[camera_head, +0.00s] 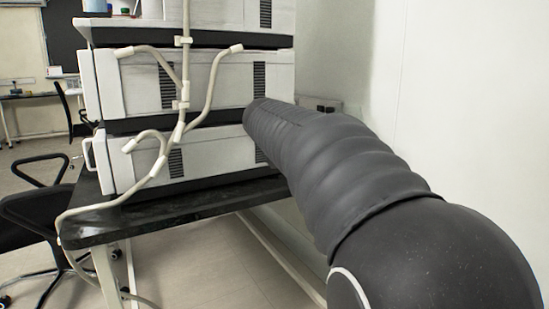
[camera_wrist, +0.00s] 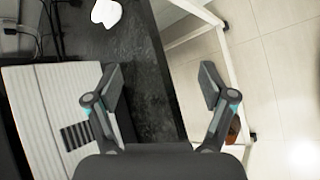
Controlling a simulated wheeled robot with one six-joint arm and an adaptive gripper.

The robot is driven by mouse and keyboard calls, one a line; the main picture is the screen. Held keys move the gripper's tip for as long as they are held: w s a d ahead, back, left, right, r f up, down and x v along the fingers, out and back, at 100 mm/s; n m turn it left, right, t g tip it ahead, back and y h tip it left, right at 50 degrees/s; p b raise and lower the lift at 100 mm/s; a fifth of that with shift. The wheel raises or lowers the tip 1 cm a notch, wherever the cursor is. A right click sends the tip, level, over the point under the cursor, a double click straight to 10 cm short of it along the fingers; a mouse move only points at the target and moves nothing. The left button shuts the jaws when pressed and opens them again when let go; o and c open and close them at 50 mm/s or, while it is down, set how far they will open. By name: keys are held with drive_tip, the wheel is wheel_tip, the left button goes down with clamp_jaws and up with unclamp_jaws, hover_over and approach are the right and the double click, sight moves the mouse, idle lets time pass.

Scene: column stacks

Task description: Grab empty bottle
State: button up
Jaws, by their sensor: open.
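No bottle can be made out for certain in either view. My gripper (camera_wrist: 160,85) is open and empty in the wrist view, its two fingers spread wide above the black table top and its edge. A small brown thing (camera_wrist: 234,130) shows beside the right finger, partly hidden by it; I cannot tell what it is. In the head view my arm reaches towards the right side of the instrument stack, and my gripper is hidden there.
A stack of white instruments (camera_head: 210,85) with pale tubes down its front stands on a black table (camera_head: 170,215). The wrist view shows a white object (camera_wrist: 106,12) on the table top. A black chair (camera_head: 35,215) stands at left. A white wall (camera_head: 460,90) closes the right.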

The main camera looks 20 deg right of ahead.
drive_tip(key=w+d+n+h, duration=0.1)
drive_tip(key=w+d+n, duration=0.1)
drive_tip(key=w+d, duration=0.2)
drive_tip(key=w+d+r+n+g+h+b, duration=0.1)
drive_tip(key=w+d+n+h, duration=0.1)
drive_tip(key=d, duration=0.4)
drive_tip(key=w+d+r+n+h+b, duration=0.1)
drive_tip(key=w+d+n+h, duration=0.1)
drive_tip(key=w+d, duration=0.3)
drive_tip(key=shift+w+d+n+g, duration=0.4)
drive_tip(key=shift+w+n, duration=0.15)
drive_tip(key=shift+n, duration=0.15)
drive_tip(key=shift+w+d+f+h, duration=0.15)
drive_tip(key=shift+w+d+h, duration=0.15)
drive_tip(key=shift+d, duration=0.25)
drive_tip(key=b+x, duration=0.1)
drive_tip(key=x, duration=0.5)
drive_tip(key=shift+w+d+f, duration=0.2)
drive_tip(key=c, duration=1.3)
